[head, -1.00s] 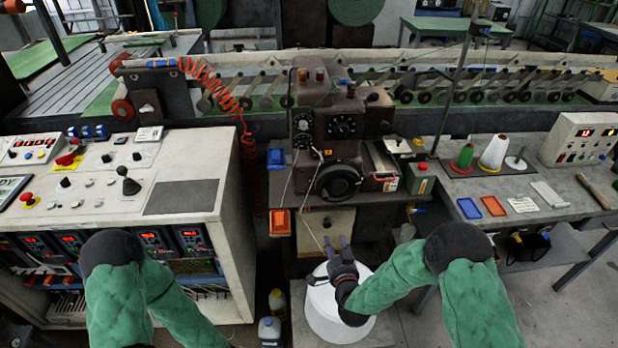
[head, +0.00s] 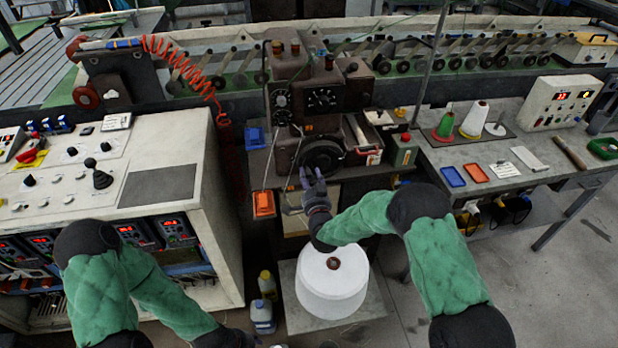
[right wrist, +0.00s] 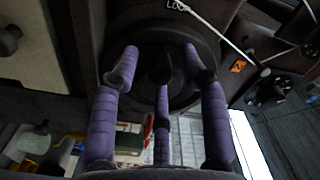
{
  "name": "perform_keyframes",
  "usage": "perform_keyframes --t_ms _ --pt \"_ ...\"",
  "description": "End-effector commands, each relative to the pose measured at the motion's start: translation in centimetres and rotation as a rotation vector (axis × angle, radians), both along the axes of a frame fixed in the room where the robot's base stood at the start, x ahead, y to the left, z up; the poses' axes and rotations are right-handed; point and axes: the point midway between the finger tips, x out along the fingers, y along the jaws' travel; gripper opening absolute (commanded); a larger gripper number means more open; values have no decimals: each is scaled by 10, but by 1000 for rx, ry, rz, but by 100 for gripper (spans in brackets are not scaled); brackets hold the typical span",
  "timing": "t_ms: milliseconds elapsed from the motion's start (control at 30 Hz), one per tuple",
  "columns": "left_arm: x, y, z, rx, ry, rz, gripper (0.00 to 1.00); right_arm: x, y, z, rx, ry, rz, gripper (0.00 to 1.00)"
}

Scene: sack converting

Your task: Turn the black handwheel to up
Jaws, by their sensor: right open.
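The black handwheel (head: 320,157) is on the front of the brown machine head, below its dials. My right gripper (head: 312,172) is just in front of and below the handwheel, its purple fingers pointing up toward it. In the right wrist view the fingers (right wrist: 160,65) are spread and open before the dark handwheel (right wrist: 147,32), overlapping its lower part. I cannot tell whether they touch it. Part of a white label shows above the wheel; the wheel's turned position is not clear. My left gripper (head: 228,338) is low at the bottom edge, mostly cut off.
A white spool (head: 332,290) stands on a low plate below my right gripper. An orange box (head: 263,204) hangs left of the wheel. A control console (head: 165,145) is at left. A grey bench (head: 540,168) with thread cones and trays is at right.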

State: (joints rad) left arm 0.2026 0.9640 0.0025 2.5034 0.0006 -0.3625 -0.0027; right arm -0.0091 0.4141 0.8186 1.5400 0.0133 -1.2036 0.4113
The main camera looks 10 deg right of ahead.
Motion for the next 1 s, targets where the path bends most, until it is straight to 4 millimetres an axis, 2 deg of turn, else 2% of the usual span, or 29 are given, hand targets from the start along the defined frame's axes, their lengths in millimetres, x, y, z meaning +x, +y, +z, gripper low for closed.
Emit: perform_keyframes --t_ms 133,400,467,567,600,833,1000 --pt "0 0 -2 0 0 0 40 7 0 0 0 1 1 45" --pt "0 0 -1 0 0 0 40 8 0 0 0 1 1 45" --pt "0 0 -1 0 -1 0 40 8 0 0 0 1 1 31" --pt "0 0 -1 0 -1 0 40 8 0 0 0 1 1 2" --pt "0 0 -1 0 -1 0 40 8 0 0 0 1 1 0" --pt "0 0 -2 0 -1 0 40 8 1 0 -4 0 0 0" --pt "0 0 -5 0 -1 0 40 8 13 -2 -36 -1 2 0"
